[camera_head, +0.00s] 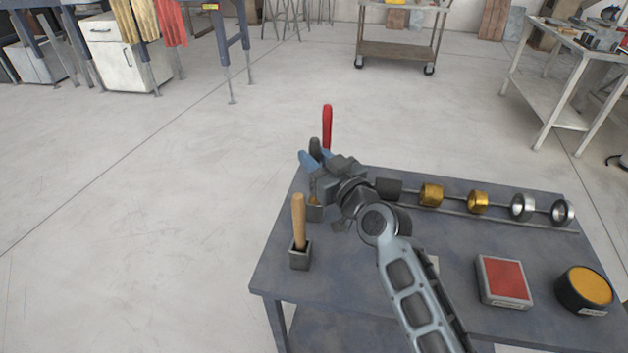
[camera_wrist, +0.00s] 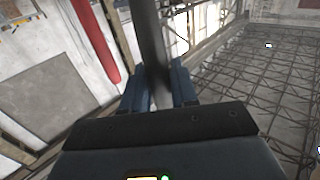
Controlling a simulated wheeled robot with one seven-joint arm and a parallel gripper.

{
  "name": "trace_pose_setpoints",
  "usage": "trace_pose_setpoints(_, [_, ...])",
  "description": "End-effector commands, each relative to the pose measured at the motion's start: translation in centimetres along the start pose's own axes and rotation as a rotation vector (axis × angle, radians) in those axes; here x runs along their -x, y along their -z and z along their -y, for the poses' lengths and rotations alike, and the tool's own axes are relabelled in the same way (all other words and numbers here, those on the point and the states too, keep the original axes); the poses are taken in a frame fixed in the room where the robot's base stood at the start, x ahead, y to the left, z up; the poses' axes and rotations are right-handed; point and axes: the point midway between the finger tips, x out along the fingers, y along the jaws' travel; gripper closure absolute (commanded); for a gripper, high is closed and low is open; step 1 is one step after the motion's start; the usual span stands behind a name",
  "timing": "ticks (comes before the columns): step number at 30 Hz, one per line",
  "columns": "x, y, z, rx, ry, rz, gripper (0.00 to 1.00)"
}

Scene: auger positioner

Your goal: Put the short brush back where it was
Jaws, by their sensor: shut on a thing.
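My gripper (camera_head: 312,160) is above the far left corner of the table, shut on a dark grey handle (camera_head: 315,146). The handle also shows in the wrist view (camera_wrist: 151,40), between the blue fingers (camera_wrist: 158,90). I cannot tell its length or whether it is the short brush; its lower part is hidden. A wooden handle (camera_head: 299,220) stands upright in a dark square holder (camera_head: 300,259) nearer the front. A second holder (camera_head: 314,212) shows just below my gripper, partly covered. A red handle (camera_head: 327,127) rises behind my gripper, its foot hidden; it shows at left in the wrist view (camera_wrist: 95,40).
Several dark, brass and silver rings (camera_head: 431,195) sit along a rod at the table's (camera_head: 340,275) back. A red-topped box (camera_head: 504,280) and a round tin with an orange top (camera_head: 586,289) are at right. The table's front left is mostly clear.

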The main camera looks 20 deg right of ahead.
Motion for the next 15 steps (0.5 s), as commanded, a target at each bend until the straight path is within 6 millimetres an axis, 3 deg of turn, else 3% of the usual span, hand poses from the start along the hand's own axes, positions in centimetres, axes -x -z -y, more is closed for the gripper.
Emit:
trace_pose_setpoints(9, [0.0, -3.9, 0.0, -0.001, -0.002, 0.0, 1.0])
trace_pose_setpoints(15, [0.0, -4.1, 0.0, 0.0, -0.002, -0.002, 1.0])
